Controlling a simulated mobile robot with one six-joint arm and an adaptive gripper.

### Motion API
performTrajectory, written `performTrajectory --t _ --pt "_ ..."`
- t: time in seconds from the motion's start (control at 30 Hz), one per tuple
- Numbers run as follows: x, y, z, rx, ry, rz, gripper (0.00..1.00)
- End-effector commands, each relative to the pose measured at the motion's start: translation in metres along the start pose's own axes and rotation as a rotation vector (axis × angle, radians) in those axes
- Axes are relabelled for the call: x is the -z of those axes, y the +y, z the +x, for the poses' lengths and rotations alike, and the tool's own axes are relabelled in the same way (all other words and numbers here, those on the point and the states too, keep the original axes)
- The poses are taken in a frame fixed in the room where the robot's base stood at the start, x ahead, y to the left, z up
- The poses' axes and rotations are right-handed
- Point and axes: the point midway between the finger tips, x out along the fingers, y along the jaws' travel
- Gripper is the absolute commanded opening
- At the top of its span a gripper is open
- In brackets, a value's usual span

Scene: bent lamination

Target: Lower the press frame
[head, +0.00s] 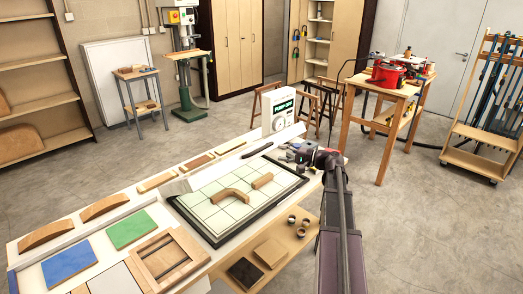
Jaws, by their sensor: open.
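The press on the bench has a black-rimmed bed (214,238) with a pale green gridded surface. A curved wooden form (232,195) and a shorter wooden piece (262,181) lie on the grid. A long pale panel (225,165) stands along the back edge of the bed; I cannot tell whether it is the press frame. My gripper (290,153) is open at the bed's far right corner, over the bench edge. Its fingertips are small and dark, and I see nothing between them. A white pump box (279,118) behind the bed reads "PUMP OFF".
Blue (69,262) and green (131,229) sheets and a slatted wooden frame (166,258) lie at the bench's left. Curved wooden pieces line its back edge. A lower shelf holds small cups (297,226) and blocks. A wooden table (396,88) with red machines stands at right.

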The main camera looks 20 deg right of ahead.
Motion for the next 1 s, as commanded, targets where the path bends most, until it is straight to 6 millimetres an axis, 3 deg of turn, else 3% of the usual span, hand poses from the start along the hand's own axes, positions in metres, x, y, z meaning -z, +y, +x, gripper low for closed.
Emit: performTrajectory --t 0.5,0.7,1.0 --pt "0.001 0.0 0.073 0.0 -0.001 0.0 0.57" --pt "0.001 0.0 0.085 0.0 0.0 0.0 0.57" --pt "0.0 0.0 0.087 0.0 0.001 0.0 0.57"
